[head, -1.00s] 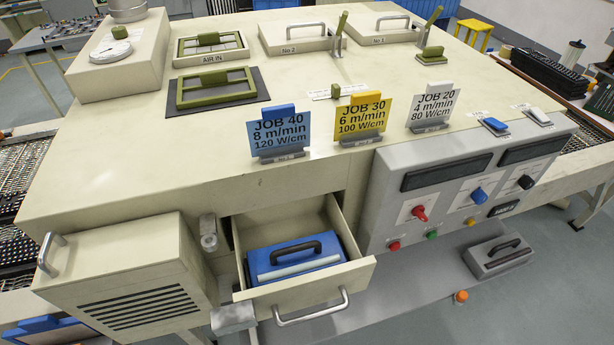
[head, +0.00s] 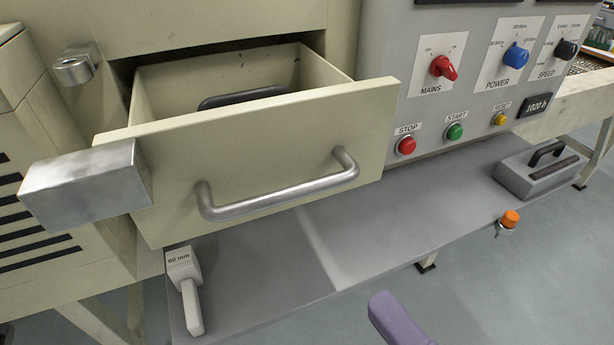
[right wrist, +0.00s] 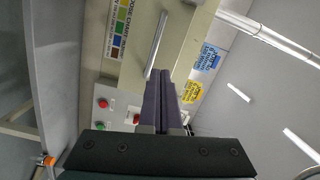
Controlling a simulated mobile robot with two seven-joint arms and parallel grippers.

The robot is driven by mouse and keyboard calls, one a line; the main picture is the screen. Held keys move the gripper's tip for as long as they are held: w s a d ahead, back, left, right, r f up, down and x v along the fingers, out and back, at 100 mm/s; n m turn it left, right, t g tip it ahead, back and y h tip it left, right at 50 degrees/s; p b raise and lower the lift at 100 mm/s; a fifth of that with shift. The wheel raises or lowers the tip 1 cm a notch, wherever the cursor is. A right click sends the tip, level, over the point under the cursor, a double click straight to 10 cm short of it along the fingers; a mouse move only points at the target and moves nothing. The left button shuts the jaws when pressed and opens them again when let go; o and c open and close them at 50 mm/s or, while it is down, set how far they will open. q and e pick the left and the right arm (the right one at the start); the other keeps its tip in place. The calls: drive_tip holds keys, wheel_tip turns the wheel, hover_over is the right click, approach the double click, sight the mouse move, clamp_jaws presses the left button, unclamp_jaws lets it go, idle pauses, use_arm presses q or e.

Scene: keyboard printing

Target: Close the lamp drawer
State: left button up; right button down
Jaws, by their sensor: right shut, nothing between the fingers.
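The lamp drawer (head: 300,190) is cream and stands pulled out of the cream machine, with a grey bar handle (head: 285,195) on its front. Inside it the dark handle of the lamp cassette (head: 240,97) shows; the rest of the cassette is hidden behind the drawer front. My right gripper (head: 385,308) shows as a purple finger at the bottom edge, below and in front of the drawer. In the right wrist view its purple fingers (right wrist: 162,78) are together and empty, pointing toward the machine's front, where a bar handle (right wrist: 157,45) shows. My left gripper is out of view.
A metal block (head: 85,185) juts out at the drawer's left edge. The control panel (head: 410,90) with knobs and buttons is at the right. A 60 mm gauge (head: 185,290) and a grey cassette (head: 538,175) lie on the grey shelf (head: 300,260) below.

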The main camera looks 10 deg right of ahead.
wheel_tip(320, 180, down, 4)
drive_tip(key=s+d+f+m+t+h+b, duration=0.1)
drive_tip(key=s+d+m+t+b, duration=0.1)
drive_tip(key=m+b, duration=0.1)
approach(322, 190)
drive_tip(key=shift+m+t, duration=0.3)
drive_tip(key=x, duration=0.7)
drive_tip(key=shift+f+p, duration=0.25)
drive_tip(key=shift+p, duration=0.1)
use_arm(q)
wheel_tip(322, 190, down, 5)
